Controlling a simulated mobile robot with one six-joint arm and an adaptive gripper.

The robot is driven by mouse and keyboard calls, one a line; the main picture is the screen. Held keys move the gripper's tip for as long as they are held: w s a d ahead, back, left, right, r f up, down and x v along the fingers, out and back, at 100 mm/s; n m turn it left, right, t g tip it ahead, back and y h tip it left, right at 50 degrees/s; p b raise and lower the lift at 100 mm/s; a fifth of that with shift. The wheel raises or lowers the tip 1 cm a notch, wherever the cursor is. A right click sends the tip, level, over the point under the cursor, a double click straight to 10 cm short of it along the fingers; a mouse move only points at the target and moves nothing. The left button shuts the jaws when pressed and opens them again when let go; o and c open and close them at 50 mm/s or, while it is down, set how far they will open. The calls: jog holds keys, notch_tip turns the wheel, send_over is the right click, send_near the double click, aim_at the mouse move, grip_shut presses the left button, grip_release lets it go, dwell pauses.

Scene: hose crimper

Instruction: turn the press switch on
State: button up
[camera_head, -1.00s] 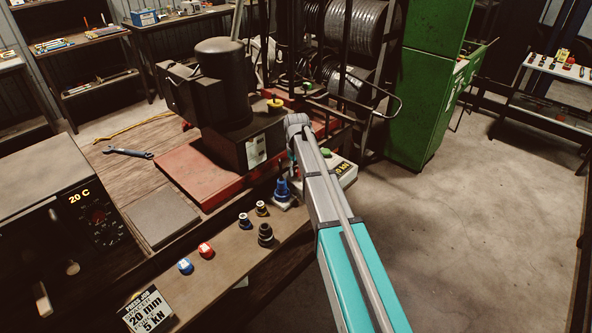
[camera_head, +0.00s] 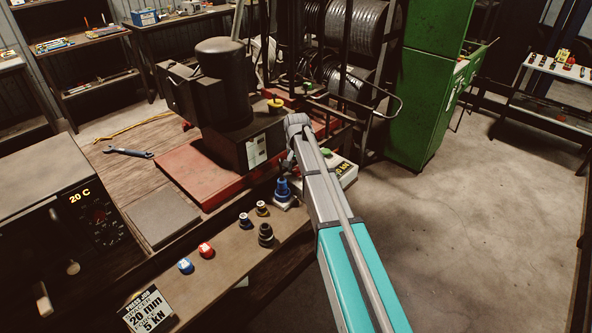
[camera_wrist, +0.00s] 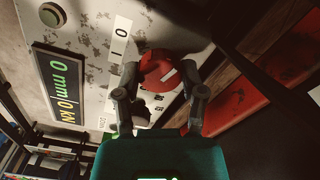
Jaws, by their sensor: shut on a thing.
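The press switch is a round red knob (camera_wrist: 158,68) with a white pointer mark, on a worn white control panel (camera_wrist: 92,20) in the wrist view. My gripper (camera_wrist: 160,94) is shut on the knob, one finger at each side. A white label strip (camera_wrist: 120,40) with "0" and "I" marks lies left of the knob; the pointer is slanted.
In the head view the black press (camera_head: 222,85) stands behind the panel. Several fittings and a blue-and-white part (camera_head: 283,190) stand on the bench.

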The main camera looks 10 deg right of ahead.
jog(key=m, duration=0.5)
jog(key=shift+s, duration=0.15)
dwell(0.5)
jog(key=o, duration=1.2)
jog(key=shift+c, duration=0.2)
